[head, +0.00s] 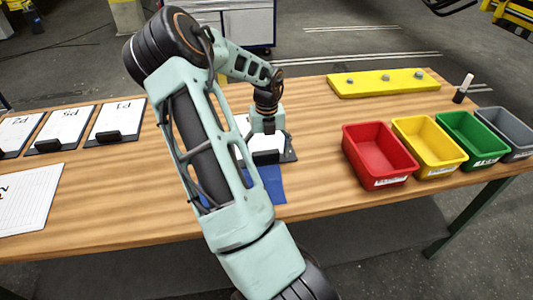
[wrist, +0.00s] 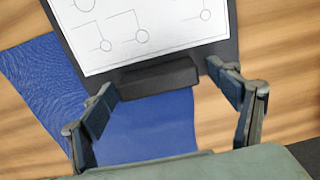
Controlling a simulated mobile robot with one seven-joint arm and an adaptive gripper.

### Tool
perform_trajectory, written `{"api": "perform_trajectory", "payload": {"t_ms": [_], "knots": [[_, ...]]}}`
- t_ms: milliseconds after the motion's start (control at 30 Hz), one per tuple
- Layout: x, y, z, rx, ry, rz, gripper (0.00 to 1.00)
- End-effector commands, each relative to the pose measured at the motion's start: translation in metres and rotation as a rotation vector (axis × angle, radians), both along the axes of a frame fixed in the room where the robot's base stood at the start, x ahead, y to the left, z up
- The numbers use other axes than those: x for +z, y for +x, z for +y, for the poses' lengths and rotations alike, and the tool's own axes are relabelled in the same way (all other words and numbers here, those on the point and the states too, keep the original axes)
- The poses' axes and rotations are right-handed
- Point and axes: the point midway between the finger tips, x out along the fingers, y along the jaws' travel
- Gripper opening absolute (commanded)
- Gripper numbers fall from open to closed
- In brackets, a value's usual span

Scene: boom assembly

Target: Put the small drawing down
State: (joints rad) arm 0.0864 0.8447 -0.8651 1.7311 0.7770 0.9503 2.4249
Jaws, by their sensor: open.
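The small drawing is a white sheet of circles and lines (wrist: 145,25) on a dark clipboard (wrist: 228,50) with a black clip (wrist: 158,77) at its near edge. In the head view the clipboard (head: 290,155) lies on the table, partly over a blue mat (head: 270,187), and my arm hides much of it. The mat also shows in the wrist view (wrist: 40,85). My gripper (wrist: 161,80) is open, with one finger at each side of the clip and gaps between. It also shows over the clipboard in the head view (head: 267,127).
Clipboards marked P1 (head: 118,117), P5 (head: 66,125) and P2 (head: 15,130) lie left, with a larger sheet (head: 25,205) nearer. Right are red (head: 378,153), yellow (head: 428,145), green (head: 470,138) and grey (head: 508,130) bins. A yellow bar (head: 385,84) lies behind.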

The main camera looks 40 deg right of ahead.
Motion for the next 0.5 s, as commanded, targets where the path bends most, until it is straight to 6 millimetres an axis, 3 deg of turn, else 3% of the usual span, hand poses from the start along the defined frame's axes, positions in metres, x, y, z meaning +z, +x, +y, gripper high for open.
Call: {"api": "perform_trajectory", "payload": {"t_ms": [267,500], "knots": [[0.016,0.002,0.000,0.002,-0.002,-0.005,0.82],[0.067,0.002,-0.001,0.003,-0.003,-0.005,0.82]]}}
